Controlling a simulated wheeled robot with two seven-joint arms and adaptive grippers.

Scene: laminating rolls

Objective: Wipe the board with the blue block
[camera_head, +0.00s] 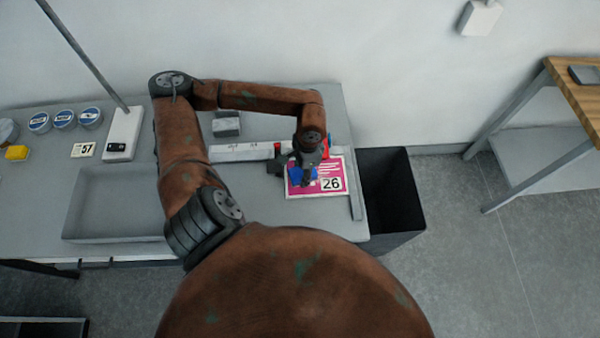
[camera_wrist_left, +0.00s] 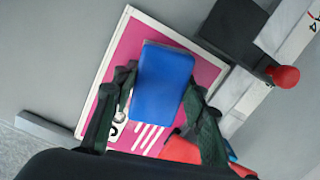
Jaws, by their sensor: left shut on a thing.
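The board (camera_head: 332,166) is a pink panel with a white border and a label reading 26, flat on the grey table at its right end. It also shows in the left wrist view (camera_wrist_left: 128,55). My left gripper (camera_head: 306,180) is over the board. Its two dark fingers (camera_wrist_left: 158,108) are closed against the sides of the blue block (camera_wrist_left: 162,82). The block (camera_head: 295,175) appears over the board's left part in the head view, partly hidden by the gripper. I cannot tell whether it touches the board. My right gripper is not in view.
A white ruler-like bar (camera_head: 240,152) with a dark clamp and red knob (camera_wrist_left: 283,77) lies beside the board. A black bin (camera_head: 392,192) stands off the table's right end. A shallow grey tray (camera_head: 112,237), a lamp base (camera_head: 123,134) and several round tins (camera_head: 64,119) are to the left.

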